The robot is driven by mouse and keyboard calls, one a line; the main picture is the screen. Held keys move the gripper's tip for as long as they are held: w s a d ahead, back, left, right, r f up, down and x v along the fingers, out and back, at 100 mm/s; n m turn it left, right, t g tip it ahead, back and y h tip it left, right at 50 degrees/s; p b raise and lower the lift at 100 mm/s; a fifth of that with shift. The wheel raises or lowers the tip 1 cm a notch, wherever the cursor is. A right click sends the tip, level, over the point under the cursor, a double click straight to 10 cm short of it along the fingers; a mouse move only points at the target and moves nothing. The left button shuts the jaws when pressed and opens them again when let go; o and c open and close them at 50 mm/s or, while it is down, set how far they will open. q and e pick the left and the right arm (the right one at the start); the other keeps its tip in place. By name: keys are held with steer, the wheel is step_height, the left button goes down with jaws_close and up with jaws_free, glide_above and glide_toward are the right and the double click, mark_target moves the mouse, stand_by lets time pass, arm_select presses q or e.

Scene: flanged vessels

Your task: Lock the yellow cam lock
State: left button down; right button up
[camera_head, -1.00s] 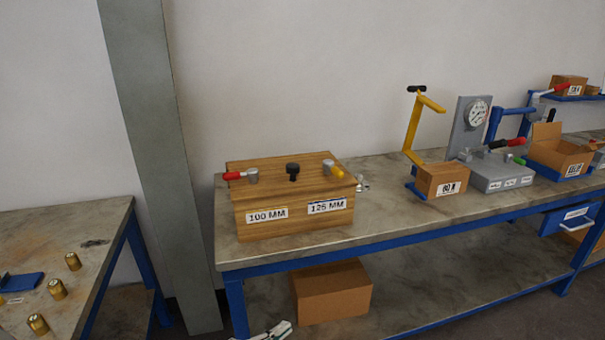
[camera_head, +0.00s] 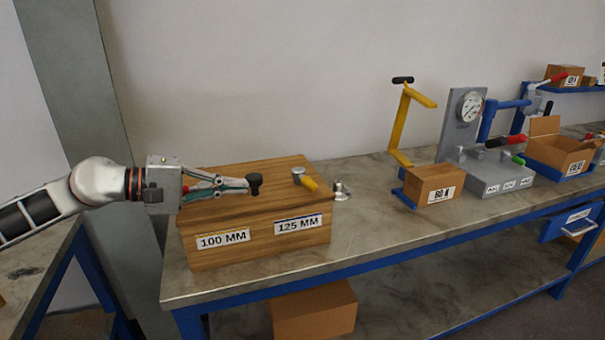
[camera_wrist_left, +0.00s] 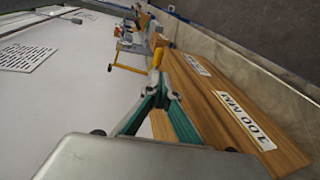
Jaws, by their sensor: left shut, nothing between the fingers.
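The yellow cam lock (camera_head: 306,180) is a yellow lever on a grey round hub, on the right part of the wooden box lid (camera_head: 280,167). Its lever points toward the lower right. In the left wrist view a yellow lever (camera_wrist_left: 157,57) shows just beyond the fingertips. My left gripper (camera_head: 247,187) is shut and empty, above the left part of the lid. The red-handled cam lock is mostly hidden behind my gripper. My right gripper is not in view.
The wooden box (camera_head: 258,247), labelled 100 MM and 125 MM, stands on the workbench (camera_head: 372,226). A small metal fitting (camera_head: 341,190) is at its right. A yellow stand (camera_head: 402,125) and a cardboard box (camera_head: 434,183) stand further right.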

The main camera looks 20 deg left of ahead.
mark_target(305, 184)
arm_select(q)
steer(key=shift+m, duration=0.3)
steer(key=p+x, duration=0.1)
steer(key=x, duration=0.3)
steer(key=p+x, duration=0.2)
steer(key=x, duration=0.2)
steer(key=p+x, duration=0.1)
steer(key=x, duration=0.3)
steer(key=shift+w+d+r, duration=0.15)
steer(key=shift+w+r, duration=0.15)
steer(key=shift+w, duration=0.05)
steer(key=shift+w+d+f+p, duration=0.3)
steer(key=shift+w+d, duration=0.05)
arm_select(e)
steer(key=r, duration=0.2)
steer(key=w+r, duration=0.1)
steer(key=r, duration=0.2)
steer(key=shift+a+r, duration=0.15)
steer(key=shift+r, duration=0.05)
arm_select(q)
steer(key=shift+d, duration=0.1)
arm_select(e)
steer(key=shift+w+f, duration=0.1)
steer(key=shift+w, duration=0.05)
